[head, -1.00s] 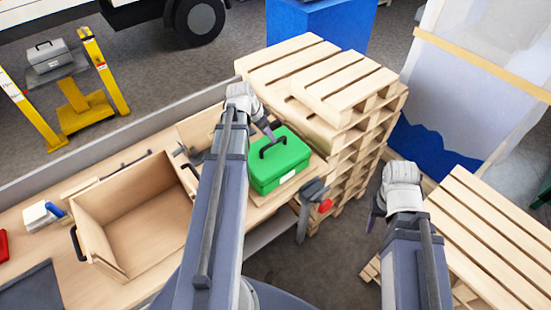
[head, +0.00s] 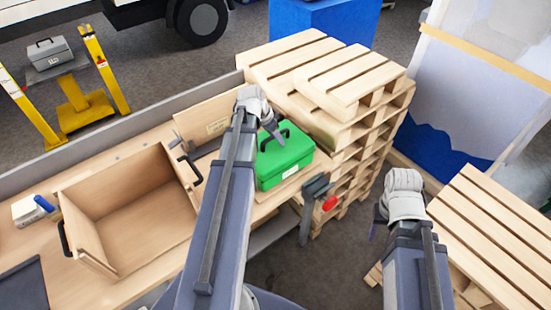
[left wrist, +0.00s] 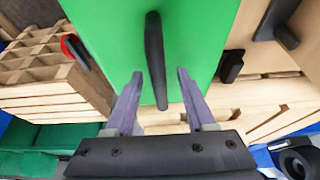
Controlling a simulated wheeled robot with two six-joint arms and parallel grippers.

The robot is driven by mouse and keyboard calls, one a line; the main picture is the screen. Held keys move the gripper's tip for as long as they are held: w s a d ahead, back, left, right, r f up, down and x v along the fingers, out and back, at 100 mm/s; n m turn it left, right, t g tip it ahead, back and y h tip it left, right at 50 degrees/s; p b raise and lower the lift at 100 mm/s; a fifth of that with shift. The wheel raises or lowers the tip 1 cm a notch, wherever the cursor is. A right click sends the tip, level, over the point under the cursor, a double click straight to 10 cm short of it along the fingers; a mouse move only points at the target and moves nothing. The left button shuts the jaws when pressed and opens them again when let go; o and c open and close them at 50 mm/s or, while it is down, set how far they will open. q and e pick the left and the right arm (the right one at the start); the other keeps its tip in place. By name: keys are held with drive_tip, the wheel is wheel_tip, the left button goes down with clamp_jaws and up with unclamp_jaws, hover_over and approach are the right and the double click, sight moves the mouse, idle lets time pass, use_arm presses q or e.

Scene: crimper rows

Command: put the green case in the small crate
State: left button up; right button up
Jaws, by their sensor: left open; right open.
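The green case (head: 285,160) stands on the right end of the wooden bench, its black handle up. My left gripper (head: 272,132) is open at the top of the case. In the left wrist view, the green case (left wrist: 105,45) fills the upper middle, and its black handle (left wrist: 154,60) lies between the open fingers of my left gripper (left wrist: 157,85). An open, empty wooden crate (head: 130,215) with black handles stands on the bench to the left. My right gripper (head: 380,218) is open and empty, away from the case.
A clamp with a red handle (head: 328,202) is at the bench's right edge. Stacked pallets (head: 325,75) rise behind the case. A white and blue object (head: 30,210) lies left of the crate.

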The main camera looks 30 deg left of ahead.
use_arm(q)
clamp_jaws()
idle(0.4)
drive_tip(key=shift+r, duration=0.1)
idle(0.9)
